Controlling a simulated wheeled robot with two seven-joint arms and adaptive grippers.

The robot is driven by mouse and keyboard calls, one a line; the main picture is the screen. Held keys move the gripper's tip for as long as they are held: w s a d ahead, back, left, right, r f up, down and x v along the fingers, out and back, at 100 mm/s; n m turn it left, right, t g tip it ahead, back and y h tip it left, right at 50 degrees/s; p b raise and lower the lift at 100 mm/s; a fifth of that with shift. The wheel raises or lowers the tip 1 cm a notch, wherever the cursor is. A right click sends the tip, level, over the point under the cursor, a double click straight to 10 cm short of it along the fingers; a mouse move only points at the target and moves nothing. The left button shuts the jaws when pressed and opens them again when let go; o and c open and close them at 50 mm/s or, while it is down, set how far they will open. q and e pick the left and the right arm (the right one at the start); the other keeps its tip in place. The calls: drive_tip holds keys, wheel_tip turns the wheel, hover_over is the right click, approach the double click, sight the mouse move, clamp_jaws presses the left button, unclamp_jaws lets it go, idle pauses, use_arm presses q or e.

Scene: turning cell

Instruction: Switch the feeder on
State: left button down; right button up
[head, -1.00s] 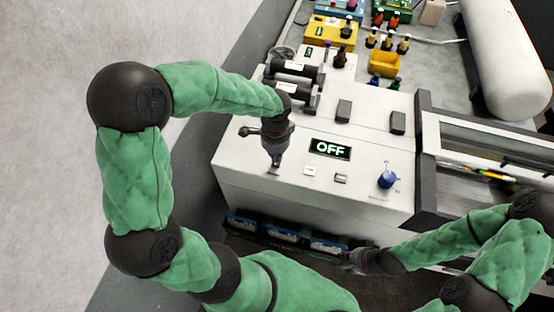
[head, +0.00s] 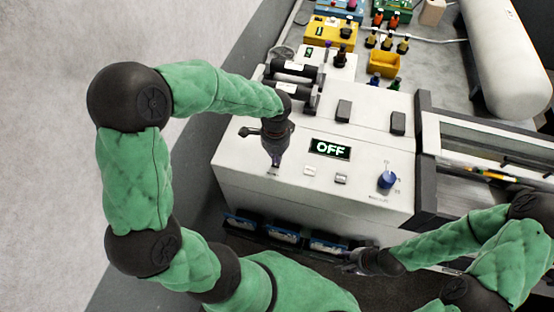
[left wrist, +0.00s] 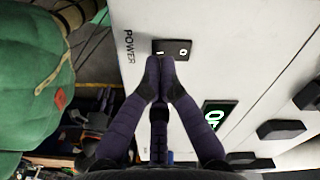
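The feeder (head: 330,190) is a white cabinet with a display (head: 330,148) that reads OFF in green. In the left wrist view a black rocker switch (left wrist: 172,48) marked I and O sits beside the word POWER. My left gripper (head: 274,164) is over the left part of the panel. In the left wrist view its fingertips (left wrist: 160,66) are together with nothing between them, at the I end of the switch; I cannot tell whether they touch it. My right gripper (head: 352,264) is low in front of the cabinet, small and partly hidden by its own arm.
A blue knob (head: 387,180) and two small buttons (head: 325,174) are on the panel. Black rollers (head: 292,80) stand behind it. Blue-edged trays (head: 282,234) lie below the cabinet front. A yellow bin (head: 384,64) and small bottles stand at the back.

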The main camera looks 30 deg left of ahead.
sight(276, 164)
use_arm(q)
drive_tip(key=shift+f+b, duration=0.9)
drive_tip(key=shift+f, duration=0.25)
idle(0.7)
drive_tip(key=shift+s+r, duration=0.1)
drive_tip(key=shift+r+p, duration=2.7)
drive_tip(key=shift+r, duration=0.75)
